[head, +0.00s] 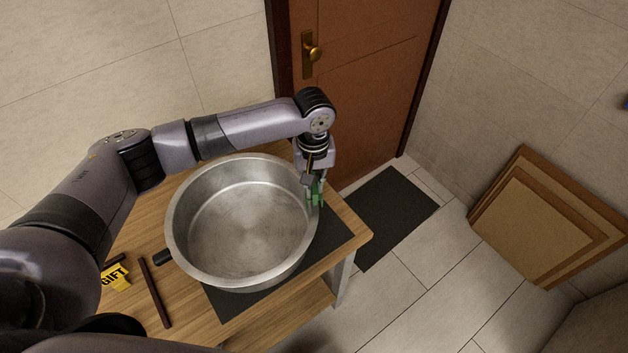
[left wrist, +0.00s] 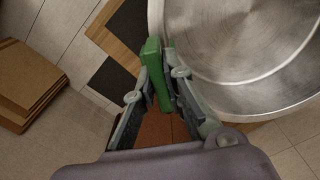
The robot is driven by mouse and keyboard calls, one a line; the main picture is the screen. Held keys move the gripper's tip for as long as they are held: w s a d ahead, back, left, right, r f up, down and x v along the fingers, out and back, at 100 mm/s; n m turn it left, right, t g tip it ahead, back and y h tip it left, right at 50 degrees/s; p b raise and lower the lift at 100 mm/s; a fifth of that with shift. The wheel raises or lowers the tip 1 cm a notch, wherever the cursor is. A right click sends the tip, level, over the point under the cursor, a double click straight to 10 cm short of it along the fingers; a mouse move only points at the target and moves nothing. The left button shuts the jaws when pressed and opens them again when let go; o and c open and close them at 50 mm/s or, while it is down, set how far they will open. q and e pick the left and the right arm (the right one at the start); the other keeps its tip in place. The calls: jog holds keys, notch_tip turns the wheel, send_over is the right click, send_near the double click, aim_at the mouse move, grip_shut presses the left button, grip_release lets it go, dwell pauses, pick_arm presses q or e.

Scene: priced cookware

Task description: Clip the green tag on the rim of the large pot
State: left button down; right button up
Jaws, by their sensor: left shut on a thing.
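The large pot (head: 240,220) is a wide, empty silver metal pot standing on a dark mat on the wooden table. My left gripper (head: 314,196) is at the right side of the pot's rim, pointing down. It is shut on the green tag (left wrist: 154,72), which stands out between the fingertips in the left wrist view. There the tag's tip is close beside the pot's rim (left wrist: 157,22). I cannot tell whether the tag touches or straddles the rim. The gripper partly hides the tag in the head view. My right gripper is not in view.
A yellow "GIFT" tag (head: 115,276) and a dark brown bar (head: 155,292) lie on the table (head: 190,318), left of the pot. Brown boards (head: 545,220) lean against the wall at right. A closed door (head: 365,75) stands behind the table, with a dark floor mat (head: 393,212) nearby.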

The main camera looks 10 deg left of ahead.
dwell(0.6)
pick_arm(q)
jog(key=shift+f, duration=0.15)
jog(key=shift+f, duration=0.45)
jog(key=shift+r, duration=0.15)
jog(key=shift+r+p, duration=0.35)
jog(key=shift+p, duration=0.4)
